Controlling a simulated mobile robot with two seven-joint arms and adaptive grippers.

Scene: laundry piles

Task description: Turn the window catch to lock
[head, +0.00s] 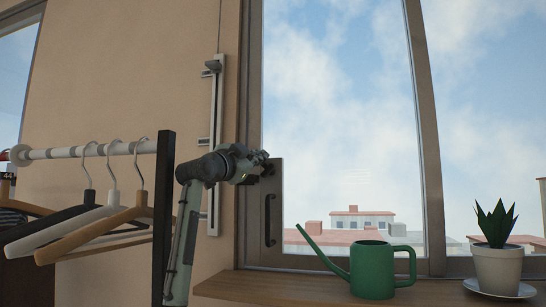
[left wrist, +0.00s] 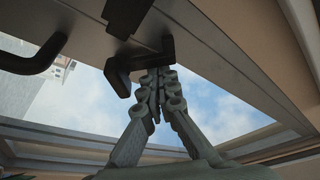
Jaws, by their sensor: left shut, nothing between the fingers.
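The window catch (left wrist: 138,66) is a dark, angular lever on the window frame, seen in the left wrist view. In the head view the catch (head: 268,171) is small and partly hidden behind my gripper. My left gripper (head: 263,157) is raised at the left edge of the window, at the catch. In the left wrist view its fingers (left wrist: 157,78) are shut together with nothing between them. Their tips are right beside the catch's lever; I cannot tell whether they touch it. My right gripper is not in view.
A dark pull handle (head: 269,220) is on the frame below the catch. A green watering can (head: 372,270) and a potted plant (head: 497,266) stand on the wooden sill (head: 262,285). A clothes rail (head: 90,150) with several hangers is on the left.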

